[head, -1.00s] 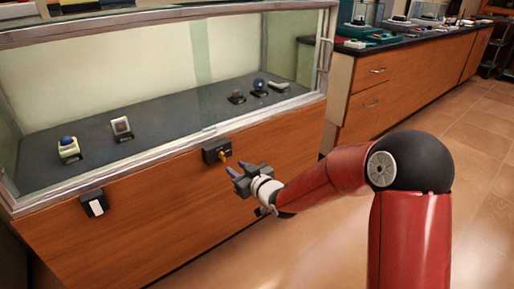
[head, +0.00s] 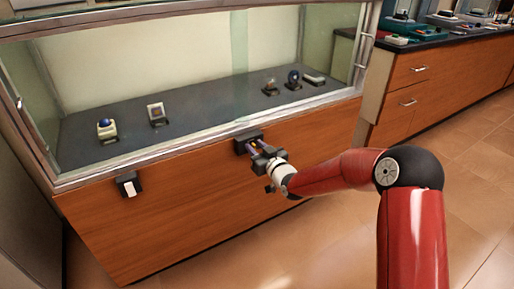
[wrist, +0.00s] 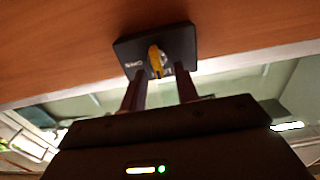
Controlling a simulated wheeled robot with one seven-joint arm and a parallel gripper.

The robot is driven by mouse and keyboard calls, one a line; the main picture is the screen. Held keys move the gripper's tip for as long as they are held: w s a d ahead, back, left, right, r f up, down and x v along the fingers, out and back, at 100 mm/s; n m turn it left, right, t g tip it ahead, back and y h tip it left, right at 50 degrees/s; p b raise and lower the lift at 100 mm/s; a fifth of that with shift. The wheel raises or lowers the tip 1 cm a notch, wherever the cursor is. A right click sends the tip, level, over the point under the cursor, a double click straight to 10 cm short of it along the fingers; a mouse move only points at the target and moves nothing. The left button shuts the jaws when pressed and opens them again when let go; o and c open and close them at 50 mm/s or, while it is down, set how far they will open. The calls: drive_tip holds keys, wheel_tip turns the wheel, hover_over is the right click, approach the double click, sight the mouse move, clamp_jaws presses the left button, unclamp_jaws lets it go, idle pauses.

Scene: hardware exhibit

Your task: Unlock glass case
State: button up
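The glass case (head: 130,55) has a wooden front panel. A dark lock plate (head: 240,146) sits on that panel just under the glass frame. My gripper (head: 256,148) is at the lock plate in the head view. In the wrist view its two fingers (wrist: 159,80) are apart, one on each side of the yellow part, with a gap visible around it. The fingertips partly hide the plate's edge.
A second black fixture with a white face (head: 129,187) is on the panel to the left. Several small exhibits stand inside the case. A wooden counter with drawers (head: 425,80) is at the right. The tiled floor (head: 470,190) in front is clear.

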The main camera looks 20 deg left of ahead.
drive_tip(key=shift+c, duration=0.3)
clamp_jaws()
